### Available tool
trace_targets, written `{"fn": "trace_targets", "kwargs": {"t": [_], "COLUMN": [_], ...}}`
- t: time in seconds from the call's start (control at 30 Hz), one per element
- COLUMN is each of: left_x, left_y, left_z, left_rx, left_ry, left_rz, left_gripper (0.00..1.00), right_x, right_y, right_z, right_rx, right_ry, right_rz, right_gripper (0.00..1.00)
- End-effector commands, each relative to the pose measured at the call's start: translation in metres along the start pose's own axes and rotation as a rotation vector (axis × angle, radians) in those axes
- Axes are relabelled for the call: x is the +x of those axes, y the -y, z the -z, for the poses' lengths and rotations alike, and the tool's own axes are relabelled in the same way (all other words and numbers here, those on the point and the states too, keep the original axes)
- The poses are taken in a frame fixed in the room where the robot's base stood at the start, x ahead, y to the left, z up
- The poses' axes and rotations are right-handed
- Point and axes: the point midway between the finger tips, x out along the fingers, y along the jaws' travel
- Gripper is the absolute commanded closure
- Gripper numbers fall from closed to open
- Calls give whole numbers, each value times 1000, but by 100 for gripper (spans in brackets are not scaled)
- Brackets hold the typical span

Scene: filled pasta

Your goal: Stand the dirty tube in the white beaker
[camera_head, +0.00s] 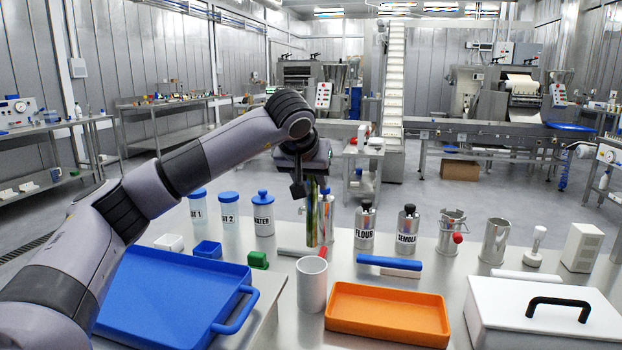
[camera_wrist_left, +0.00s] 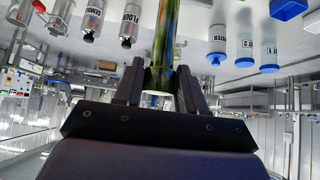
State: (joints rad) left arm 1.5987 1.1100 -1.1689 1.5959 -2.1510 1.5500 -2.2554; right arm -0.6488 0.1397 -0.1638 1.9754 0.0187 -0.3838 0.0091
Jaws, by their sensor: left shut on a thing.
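My left gripper (camera_head: 306,186) is shut on the dirty tube (camera_head: 312,215), a glassy tube with green and yellow streaks. The tube hangs roughly upright below the jaws, above the table. In the left wrist view the tube (camera_wrist_left: 162,45) runs out from between the two fingers (camera_wrist_left: 160,88). The white beaker (camera_head: 312,285) stands upright on the table, nearer the camera than the tube. Its mouth faces up, and its inside bottom is hidden. The tube is outside the beaker. My right gripper does not show.
A blue tray (camera_head: 172,290) is left of the beaker and an orange tray (camera_head: 388,338) right of it. Behind stand the water bottle (camera_head: 263,215), flour shaker (camera_head: 364,228) and semolina shaker (camera_head: 406,232). A red-handled tool (camera_head: 297,251) lies behind the beaker.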

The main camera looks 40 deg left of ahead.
Motion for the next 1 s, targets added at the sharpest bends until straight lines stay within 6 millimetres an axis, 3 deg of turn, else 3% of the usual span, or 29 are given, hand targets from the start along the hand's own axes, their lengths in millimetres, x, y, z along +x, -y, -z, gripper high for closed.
{"fn": "trace_targets", "kwargs": {"t": [0.23, 1.0], "left_x": [18, 62], "left_y": [0, 0], "left_z": [-16, -56], "left_rx": [-1, -2], "left_ry": [-1, -1], "left_rz": [0, 0], "left_gripper": [100, 100], "right_x": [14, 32], "right_y": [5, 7], "right_z": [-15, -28], "right_rx": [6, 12], "right_ry": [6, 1], "right_rz": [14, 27], "right_gripper": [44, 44]}}
